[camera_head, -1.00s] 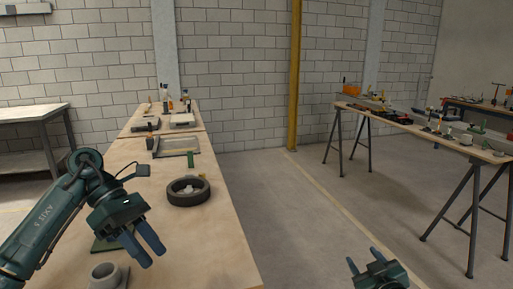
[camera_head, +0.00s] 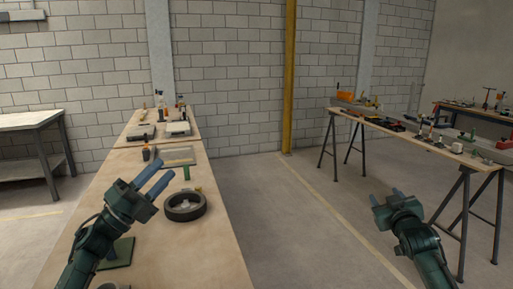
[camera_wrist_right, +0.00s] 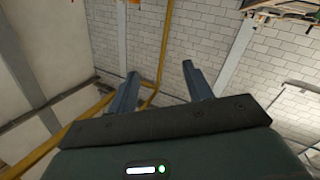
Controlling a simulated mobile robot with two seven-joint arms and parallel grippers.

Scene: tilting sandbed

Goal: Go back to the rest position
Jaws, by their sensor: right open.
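My left gripper (camera_head: 166,168) is raised over the left workbench (camera_head: 215,250), its two blue fingers apart with nothing between them, pointing up and away. My right gripper (camera_head: 386,196) is over the open floor between the benches, fingers apart and empty. Neither gripper visibly touches anything.
A black tyre-like ring (camera_head: 186,206) lies on the left bench near my left gripper. A green plate (camera_head: 118,253) lies under my left arm. A trestle table (camera_head: 400,128) with tools stands at right. A yellow post (camera_head: 289,80) stands by the wall. The middle floor is clear.

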